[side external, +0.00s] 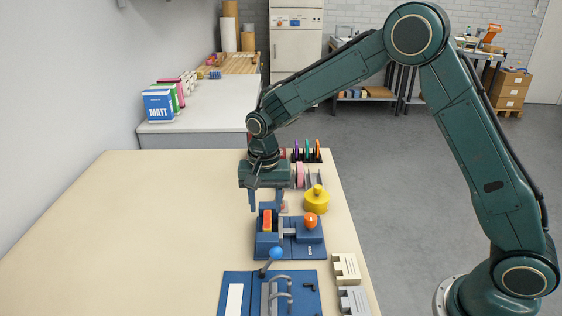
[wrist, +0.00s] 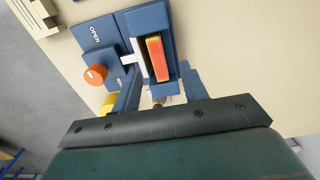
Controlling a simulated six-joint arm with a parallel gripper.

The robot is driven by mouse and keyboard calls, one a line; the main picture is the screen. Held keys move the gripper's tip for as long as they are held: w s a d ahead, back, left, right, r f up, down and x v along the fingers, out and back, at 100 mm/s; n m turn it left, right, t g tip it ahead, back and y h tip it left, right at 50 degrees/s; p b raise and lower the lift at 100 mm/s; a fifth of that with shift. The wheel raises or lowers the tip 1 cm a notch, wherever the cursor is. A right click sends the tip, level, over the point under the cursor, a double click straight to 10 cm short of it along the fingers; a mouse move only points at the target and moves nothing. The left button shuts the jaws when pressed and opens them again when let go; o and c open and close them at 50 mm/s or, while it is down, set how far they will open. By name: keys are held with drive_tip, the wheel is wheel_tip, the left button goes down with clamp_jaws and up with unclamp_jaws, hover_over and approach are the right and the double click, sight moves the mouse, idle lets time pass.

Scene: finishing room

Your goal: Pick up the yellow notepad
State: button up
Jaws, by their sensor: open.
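A small upright block with yellow and orange-red faces, which looks like the notepad (side external: 267,221), stands in a slot of a blue fixture (side external: 262,251). It also shows in the wrist view (wrist: 155,57), between the blue walls of the slot. My gripper (side external: 266,207) is open and points down just above the block, at its back end in the side view. In the wrist view the fingers of my gripper (wrist: 160,83) stand apart, with the block ahead between their lines. No contact shows. The lower part of the block is hidden in the slot.
An orange knob (side external: 310,221) rises from the fixture beside the slot. A yellow round piece (side external: 316,202) stands behind it. A blue board with a blue-balled lever (side external: 275,254) lies in front, next to a beige block (side external: 346,267). The left of the table is clear.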

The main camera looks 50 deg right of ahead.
sight(267, 220)
drive_tip(key=shift+d+f, duration=0.15)
drive_tip(key=shift+f, duration=2.15)
clamp_jaws()
